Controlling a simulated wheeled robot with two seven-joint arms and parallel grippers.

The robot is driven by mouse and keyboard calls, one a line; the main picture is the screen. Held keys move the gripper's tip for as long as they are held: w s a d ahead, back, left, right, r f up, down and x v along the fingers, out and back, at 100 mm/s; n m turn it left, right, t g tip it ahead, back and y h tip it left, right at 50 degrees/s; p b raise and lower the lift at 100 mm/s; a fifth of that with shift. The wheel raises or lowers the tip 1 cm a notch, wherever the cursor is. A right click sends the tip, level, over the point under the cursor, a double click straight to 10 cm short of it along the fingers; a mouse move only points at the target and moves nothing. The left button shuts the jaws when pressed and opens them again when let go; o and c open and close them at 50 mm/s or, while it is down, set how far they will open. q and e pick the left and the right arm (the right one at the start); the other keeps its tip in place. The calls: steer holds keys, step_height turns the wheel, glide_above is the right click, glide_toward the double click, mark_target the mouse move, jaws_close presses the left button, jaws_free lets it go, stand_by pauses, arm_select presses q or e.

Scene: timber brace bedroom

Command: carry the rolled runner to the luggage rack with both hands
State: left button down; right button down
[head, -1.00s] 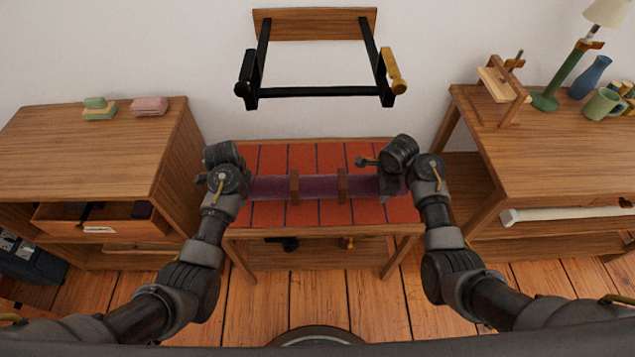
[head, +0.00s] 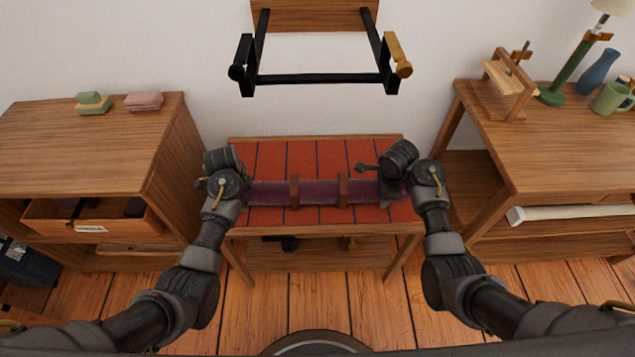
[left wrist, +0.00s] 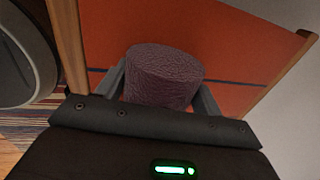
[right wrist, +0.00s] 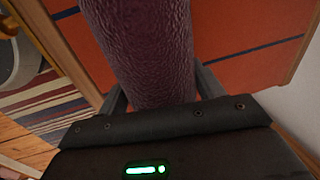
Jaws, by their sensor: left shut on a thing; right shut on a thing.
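The rolled runner (head: 319,192) is a purple roll with two brown straps, held level across the middle of the head view. My left gripper (head: 240,190) is shut on its left end and my right gripper (head: 390,190) on its right end. The textured roll shows between the jaws in the left wrist view (left wrist: 165,75) and the right wrist view (right wrist: 145,50). Below it is a low wooden stand with a red, dark-lined top (head: 320,155), which looks like the luggage rack. I cannot tell whether the roll touches that top.
A black wall frame (head: 320,78) with a wooden back board hangs behind the stand. A wooden cabinet (head: 60,150) with an open drawer (head: 90,228) stands left.

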arm_select(q)
steer(key=shift+f, duration=0.35)
arm_select(e)
steer(key=shift+f, duration=0.35)
arm_select(q)
steer(key=shift+c, duration=1.3)
jaws_free()
steer(key=shift+r, duration=0.15)
arm_select(e)
steer(key=shift+c, duration=1.3)
jaws_free()
steer(key=shift+r, duration=0.15)
arm_select(q)
steer(key=r, duration=0.4)
steer(key=s+r, duration=0.1)
steer(key=r, duration=0.3)
steer(key=s+r, duration=0.1)
steer(key=r, duration=0.2)
steer(key=shift+s+r, duration=0.2)
steer(key=shift+r, duration=0.2)
arm_select(e)
steer(key=r, duration=0.4)
steer(key=s+r, duration=0.1)
steer(key=r, duration=0.3)
steer(key=s+r, duration=0.1)
steer(key=r, duration=0.2)
steer(key=shift+s+r, duration=0.2)
steer(key=shift+r, duration=0.2)
